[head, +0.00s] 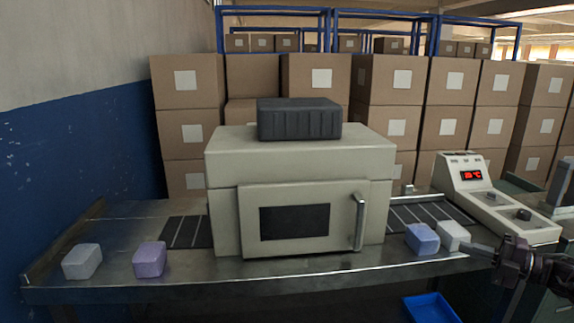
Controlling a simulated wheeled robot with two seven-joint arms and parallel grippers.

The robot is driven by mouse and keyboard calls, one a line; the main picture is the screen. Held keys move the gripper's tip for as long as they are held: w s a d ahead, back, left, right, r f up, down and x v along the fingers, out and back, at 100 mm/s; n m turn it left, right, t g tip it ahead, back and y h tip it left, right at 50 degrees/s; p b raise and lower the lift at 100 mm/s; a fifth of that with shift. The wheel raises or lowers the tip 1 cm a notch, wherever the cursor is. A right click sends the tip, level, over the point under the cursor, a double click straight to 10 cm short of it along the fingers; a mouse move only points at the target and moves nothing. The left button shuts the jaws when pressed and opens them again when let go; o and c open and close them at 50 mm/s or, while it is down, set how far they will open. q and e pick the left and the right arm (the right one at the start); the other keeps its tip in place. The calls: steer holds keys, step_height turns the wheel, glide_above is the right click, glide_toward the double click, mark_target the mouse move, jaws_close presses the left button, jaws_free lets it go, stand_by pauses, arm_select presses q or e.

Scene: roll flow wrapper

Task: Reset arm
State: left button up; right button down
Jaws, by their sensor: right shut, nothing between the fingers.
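My right gripper (484,249) is at the right end of the metal table, its fingertips close to a white block (453,235). It is shut, with nothing between its fingers. I cannot tell whether it touches the white block. My left gripper does not show in the head view. A blue block (422,239) sits just left of the white block. A purple block (150,259) and a pale grey block (82,261) sit at the table's left end.
A beige wrapper machine (222,215) with a closed, handled door stands mid-table, a dark ribbed box (299,120) on top. A control box (466,172) with a red display is at the right. A blue bin (432,308) sits below. Stacked cartons (186,80) fill the back.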

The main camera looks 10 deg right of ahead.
steer(key=w+a+f+m+h, duration=0.1)
steer(key=a+f+m+h, duration=0.3)
steer(key=f, duration=0.9)
steer(key=w+a+f+m+h, duration=0.1)
steer(key=a+f+m+h, duration=0.35)
steer(key=f, duration=0.85)
steer(key=s+a+f+m+g+h, duration=0.1)
steer(key=s+a+f+m+g, duration=0.1)
steer(key=s+a+f+m, duration=0.6)
steer(key=s+a+f+m+g+h, duration=0.25)
steer(key=a+f, duration=0.25)
steer(key=f, duration=0.6)
steer(key=s+a+f+m+g, duration=0.2)
steer(key=s+a+f+g, duration=0.25)
steer(key=s+a, duration=0.4)
steer(key=s+a+f+m+g, duration=0.3)
steer(key=s+a+f, duration=0.25)
steer(key=s, duration=0.65)
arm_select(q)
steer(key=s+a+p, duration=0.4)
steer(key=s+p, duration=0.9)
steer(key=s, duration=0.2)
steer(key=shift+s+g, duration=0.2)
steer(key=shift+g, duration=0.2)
arm_select(e)
steer(key=s+d+r, duration=0.1)
steer(key=s+d, duration=0.2)
steer(key=s, duration=1.2)
steer(key=shift+s+d, duration=0.2)
steer(key=shift+s, duration=0.15)
